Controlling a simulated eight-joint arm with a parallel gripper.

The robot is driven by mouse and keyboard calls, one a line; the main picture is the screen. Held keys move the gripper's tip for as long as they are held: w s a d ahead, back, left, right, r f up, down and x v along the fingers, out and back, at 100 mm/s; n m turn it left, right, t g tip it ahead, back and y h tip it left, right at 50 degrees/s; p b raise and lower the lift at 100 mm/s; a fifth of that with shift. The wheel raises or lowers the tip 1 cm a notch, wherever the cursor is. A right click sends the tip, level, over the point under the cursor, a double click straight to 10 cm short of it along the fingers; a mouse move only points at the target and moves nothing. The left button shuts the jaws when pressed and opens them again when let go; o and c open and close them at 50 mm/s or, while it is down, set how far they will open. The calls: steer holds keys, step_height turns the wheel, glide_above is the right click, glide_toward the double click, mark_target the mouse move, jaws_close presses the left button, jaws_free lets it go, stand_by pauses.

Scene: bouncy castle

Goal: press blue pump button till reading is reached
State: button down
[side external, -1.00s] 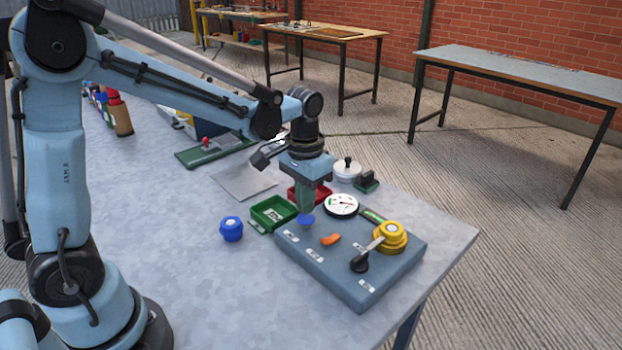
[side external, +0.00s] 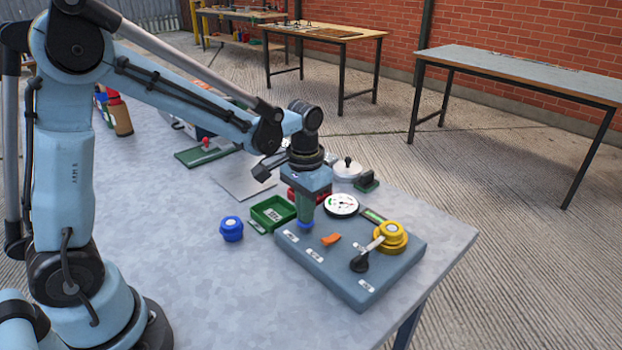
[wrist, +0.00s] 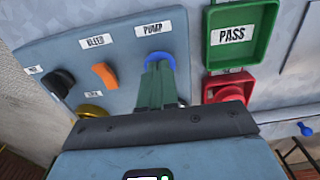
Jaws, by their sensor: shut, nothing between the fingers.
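The blue pump button (side external: 305,224) sits at the left back corner of the grey-blue control panel (side external: 345,285). In the wrist view the blue button (wrist: 160,57) lies under the PUMP label. My gripper (side external: 305,220) is shut and empty, pointing down with its green fingertips at the button, apparently touching it. The wrist view also shows the fingertips (wrist: 158,66) over the button, hiding part of it. The round white gauge (side external: 342,204) stands at the panel's back edge; its reading is too small to tell.
The panel also has an orange bleed switch (side external: 331,239), a black knob (side external: 359,263) and a yellow knob (side external: 391,237). A green PASS tray (wrist: 238,51), a red tray (wrist: 240,82) and a blue-capped jar (side external: 231,230) are nearby. The front left tabletop is clear.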

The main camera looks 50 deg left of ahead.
steer(key=shift+f, duration=0.25)
steer(key=shift+r, duration=2.95)
steer(key=shift+r, duration=0.1)
steer(key=shift+f, duration=1.65)
steer(key=shift+f, duration=0.1)
stand_by(0.9)
steer(key=shift+f, duration=0.35)
